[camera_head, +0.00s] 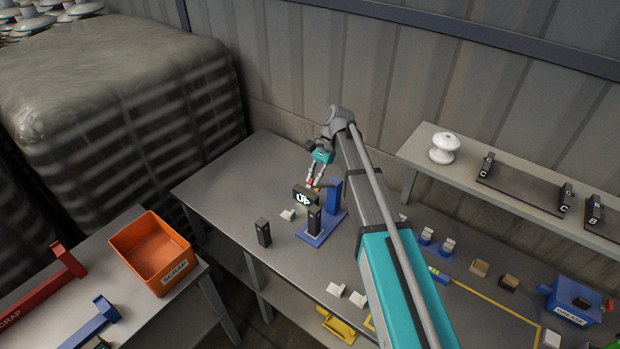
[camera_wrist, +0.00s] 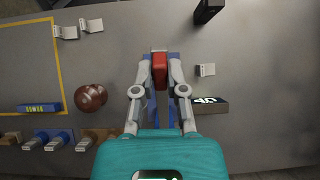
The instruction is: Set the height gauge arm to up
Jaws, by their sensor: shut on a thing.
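The height gauge has a blue base (camera_head: 318,234) and a blue post (camera_head: 335,194) on the grey table. A black plate marked "UP" (camera_head: 304,199) stands beside my fingers; it also shows in the wrist view (camera_wrist: 209,105). My gripper (camera_head: 313,182) is closed around a red block-like end (camera_head: 310,184), seemingly the gauge arm's handle. In the wrist view my gripper (camera_wrist: 159,68) has its two fingers on either side of this red end (camera_wrist: 159,70). Blue parts of the gauge show between and behind the fingers. Most of the gauge arm is hidden, so its exact angle cannot be told.
A black upright block (camera_head: 263,232) and a small white tag (camera_head: 287,215) stand near the gauge. An orange scrap bin (camera_head: 150,252) stands on the left table. A blue grease box (camera_head: 572,300) is at right.

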